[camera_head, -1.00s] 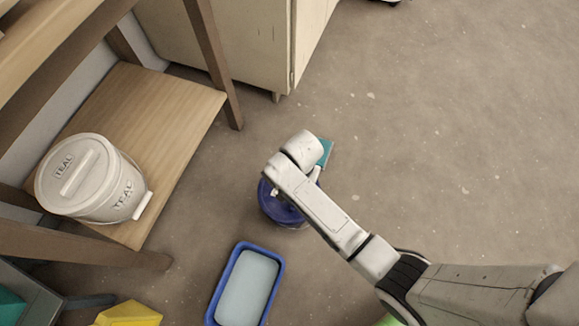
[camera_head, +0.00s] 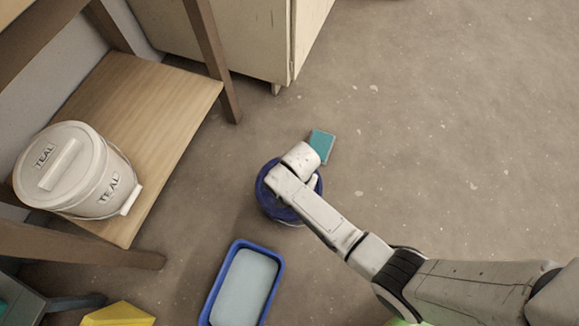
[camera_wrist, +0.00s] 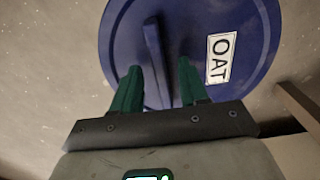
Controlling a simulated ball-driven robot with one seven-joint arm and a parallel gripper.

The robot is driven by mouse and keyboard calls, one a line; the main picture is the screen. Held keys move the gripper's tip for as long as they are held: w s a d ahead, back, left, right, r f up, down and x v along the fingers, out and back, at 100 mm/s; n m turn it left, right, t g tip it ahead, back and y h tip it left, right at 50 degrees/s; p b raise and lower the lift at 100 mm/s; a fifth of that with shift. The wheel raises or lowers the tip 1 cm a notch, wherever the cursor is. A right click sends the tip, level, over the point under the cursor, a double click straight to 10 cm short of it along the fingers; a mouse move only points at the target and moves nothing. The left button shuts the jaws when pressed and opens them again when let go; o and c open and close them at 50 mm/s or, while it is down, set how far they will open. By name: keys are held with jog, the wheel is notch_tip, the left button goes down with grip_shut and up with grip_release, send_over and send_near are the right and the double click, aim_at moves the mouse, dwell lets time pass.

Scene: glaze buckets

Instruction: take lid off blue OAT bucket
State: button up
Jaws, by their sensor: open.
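The blue OAT bucket (camera_head: 268,203) stands on the floor in the head view, mostly hidden under my arm. In the wrist view its round blue lid (camera_wrist: 205,30) fills the upper middle, with a white OAT label (camera_wrist: 221,58) and a raised bar handle (camera_wrist: 155,60) across it. The lid is on the bucket. My gripper (camera_wrist: 158,82) is open, its green fingers on either side of the near end of the bar handle. I cannot tell whether the fingers touch it.
A teal block (camera_head: 321,145) lies on the floor just beyond the bucket. A blue-rimmed tray (camera_head: 272,291) lies nearer, at lower middle. A white TEAL bucket (camera_head: 88,205) stands on a wooden shelf (camera_head: 150,100) at left. The floor on the right is clear.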

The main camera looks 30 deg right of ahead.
jog(key=shift+f, duration=0.4)
dwell(0.4)
grip_shut()
dwell(0.4)
